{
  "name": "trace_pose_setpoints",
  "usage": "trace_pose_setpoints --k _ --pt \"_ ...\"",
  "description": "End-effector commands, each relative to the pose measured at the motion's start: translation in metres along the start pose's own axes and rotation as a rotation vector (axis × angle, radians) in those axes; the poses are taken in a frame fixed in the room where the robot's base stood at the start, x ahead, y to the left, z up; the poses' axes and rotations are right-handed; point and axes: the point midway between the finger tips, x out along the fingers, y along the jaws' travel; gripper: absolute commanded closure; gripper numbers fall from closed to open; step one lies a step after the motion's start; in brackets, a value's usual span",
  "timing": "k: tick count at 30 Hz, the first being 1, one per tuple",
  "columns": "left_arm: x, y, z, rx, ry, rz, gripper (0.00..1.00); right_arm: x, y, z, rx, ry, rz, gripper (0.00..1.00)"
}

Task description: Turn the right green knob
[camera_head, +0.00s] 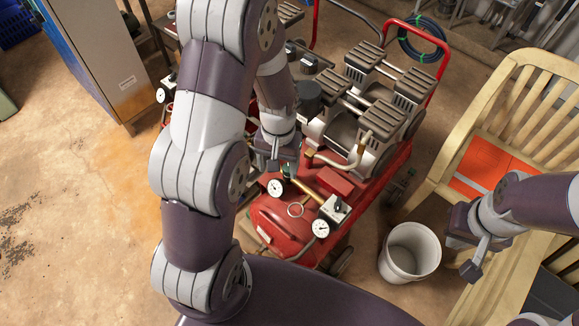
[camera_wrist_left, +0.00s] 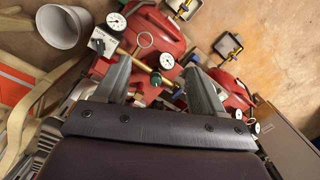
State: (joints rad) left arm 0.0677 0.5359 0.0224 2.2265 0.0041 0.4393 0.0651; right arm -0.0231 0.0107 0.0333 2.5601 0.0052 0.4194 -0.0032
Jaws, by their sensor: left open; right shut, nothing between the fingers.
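A small green knob (camera_wrist_left: 156,79) sits at the end of a brass pipe (camera_wrist_left: 136,62) in the left wrist view. In the head view the green knob (camera_head: 287,171) shows just under my left gripper (camera_head: 277,160), partly covered by it. My left gripper is open, and in its wrist view the fingers (camera_wrist_left: 160,85) stand on either side of the knob, apart from it. I cannot tell how far above it they are. My right gripper (camera_head: 472,258) is shut and empty, beside the white bucket, away from the knob.
The brass pipe runs over a red tank (camera_head: 270,222) with dial gauges (camera_head: 275,187) and a grey switch box (camera_head: 334,209). A white bucket (camera_head: 409,252) and wooden bench (camera_head: 470,150) stand at the right. A grey cabinet (camera_head: 95,50) stands upper left. Floor at left is clear.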

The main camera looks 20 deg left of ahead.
Motion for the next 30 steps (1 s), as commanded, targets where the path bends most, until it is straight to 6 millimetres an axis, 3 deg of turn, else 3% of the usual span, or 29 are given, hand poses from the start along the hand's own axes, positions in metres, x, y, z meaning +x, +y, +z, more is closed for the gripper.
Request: trace_pose_setpoints --k 1,8,10,12,17,20,30 --pt "0.022 -0.003 -0.017 -0.039 -0.013 0.0 0.31 0.007 0.0 0.001 0.0 0.0 0.0 1.0" --pt "0.125 -0.019 -0.117 -0.372 -0.011 0.002 0.31 0.022 0.0 0.003 0.0 0.0 0.0 1.0" --pt "0.135 -0.022 -0.147 -0.486 0.024 0.011 0.31 0.021 0.0 0.003 0.0 0.0 0.0 1.0" --pt "0.12 -0.021 -0.176 -0.59 0.084 0.03 0.31 0.019 0.0 0.002 0.0 0.0 0.0 1.0" --pt "0.125 -0.021 -0.176 -0.695 0.076 0.032 0.31 0.02 0.0 0.002 0.0 0.0 0.0 1.0" --pt "0.14 -0.021 -0.177 -0.696 0.074 0.031 0.31 0.019 0.0 0.002 0.0 0.0 0.0 1.0" --pt "0.221 -0.02 -0.183 -0.693 0.075 0.031 0.31 0.019 0.0 0.002 0.0 0.0 0.0 1.0"
